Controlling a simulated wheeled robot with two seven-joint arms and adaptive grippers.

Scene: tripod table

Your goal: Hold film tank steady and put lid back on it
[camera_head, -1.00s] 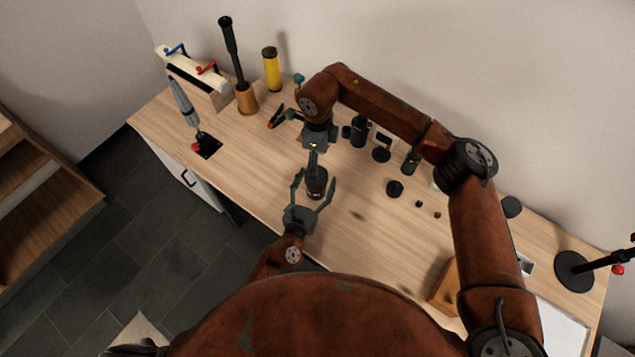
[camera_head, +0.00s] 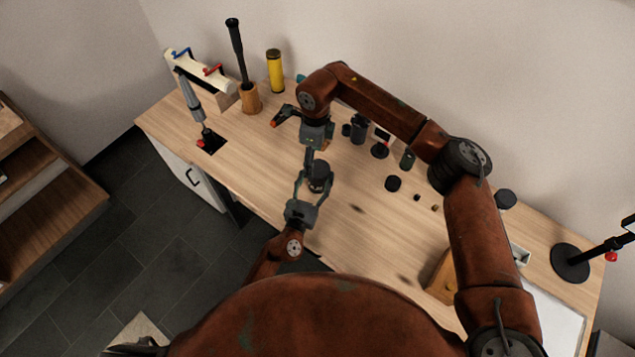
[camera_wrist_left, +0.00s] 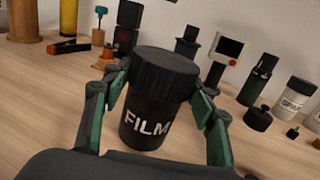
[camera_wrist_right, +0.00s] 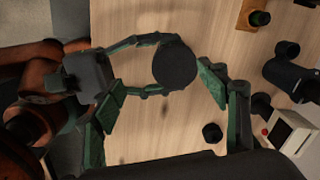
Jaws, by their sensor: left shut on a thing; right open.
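The film tank (camera_wrist_left: 147,129) is a black cylinder marked FILM, upright on the wooden table. A wider, ribbed black lid (camera_wrist_left: 165,74) sits on its top; I cannot tell how tightly it is seated. In the right wrist view the lid (camera_wrist_right: 175,65) shows from above as a dark disc. My left gripper (camera_head: 314,181) is shut on the tank, one finger on each side; its fingers also show in the left wrist view (camera_wrist_left: 160,92). My right gripper (camera_wrist_right: 163,88) is open and empty, pointing down above the tank. In the head view my right gripper (camera_head: 311,156) is partly hidden.
A low black round piece (camera_head: 393,184) lies to the right, with two tiny pieces beside it. Behind stand a dark bottle (camera_head: 358,129), a small screen device (camera_wrist_left: 229,53) and a pale labelled canister (camera_wrist_left: 294,97).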

